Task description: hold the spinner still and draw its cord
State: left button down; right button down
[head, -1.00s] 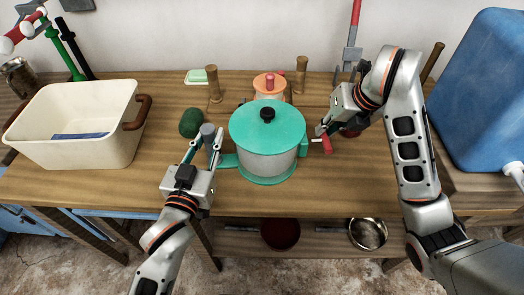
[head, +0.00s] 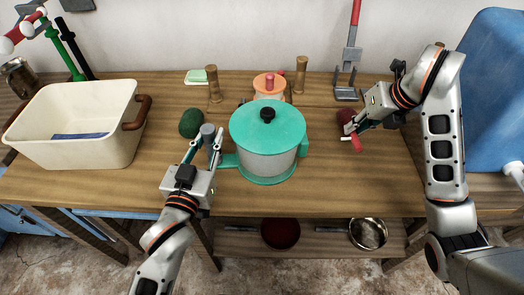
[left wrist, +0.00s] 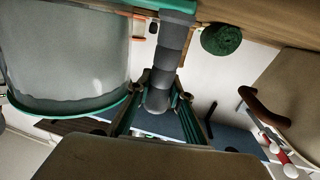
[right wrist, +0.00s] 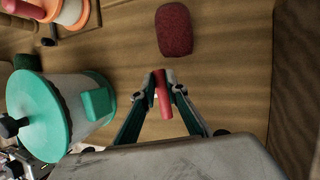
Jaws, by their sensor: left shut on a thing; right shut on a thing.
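The spinner (head: 265,155) is a pale tub with a teal lid, black knob and teal base, upright near the table's middle. My left gripper (head: 207,142) is shut on its upright grey handle (head: 208,132), left of the tub; the handle also shows in the left wrist view (left wrist: 170,55). My right gripper (head: 352,130) is shut on the red pull handle (head: 356,143), well right of the spinner. That handle shows between the fingertips in the right wrist view (right wrist: 162,95). I cannot make out the cord between handle and spinner.
A dark red sponge (right wrist: 174,30) lies just beyond my right gripper. A cream basin (head: 75,150) is at left, a blue container (head: 500,90) at right. The front right tabletop is clear.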

jog(key=shift+s+a, duration=0.15)
jog(key=shift+a, duration=1.4)
jog(key=shift+s+a, duration=0.15)
jog(key=shift+a, duration=1.35)
jog(key=shift+s+a, duration=0.15)
jog(key=shift+a, duration=1.4)
jog(key=shift+w+d, duration=0.15)
jog(key=shift+d, duration=1.4)
jog(key=shift+w+d, duration=0.2)
jog(key=shift+d, duration=1.4)
jog(key=shift+w+d, duration=0.15)
jog(key=shift+d, duration=1.4)
jog(key=shift+s+a, duration=0.15)
jog(key=shift+a, duration=1.4)
jog(key=shift+s+a, duration=0.2)
jog(key=shift+a, duration=1.35)
jog(key=shift+s+a, duration=0.15)
jog(key=shift+a, duration=1.4)
jog(key=shift+w+d, duration=0.15)
jog(key=shift+d, duration=1.4)
jog(key=shift+w+d, duration=0.2)
jog(key=shift+d, duration=1.35)
jog(key=shift+w+d, duration=0.15)
jog(key=shift+d, duration=1.4)
